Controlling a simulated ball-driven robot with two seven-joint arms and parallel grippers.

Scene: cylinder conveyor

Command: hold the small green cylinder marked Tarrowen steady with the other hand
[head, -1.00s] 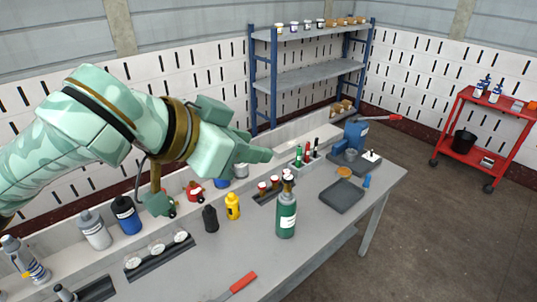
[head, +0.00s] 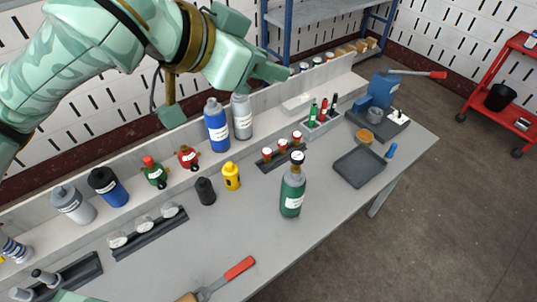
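A green cylinder (head: 292,192) with a dark valve top and white label stands upright on the grey bench, right of centre. Its label is too small to read. My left gripper (head: 268,70) is up and to the left of it, over the back of the bench, well apart from it. I see nothing held there, and its finger gap is not clear from this angle.
Yellow (head: 231,177) and black (head: 205,191) bottles stand left of the cylinder. Behind it is a rack of red-topped jars (head: 282,149). A dark tray (head: 360,168) lies to its right. A red-handled tool (head: 238,269) lies at the front. Bench around the cylinder's front is clear.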

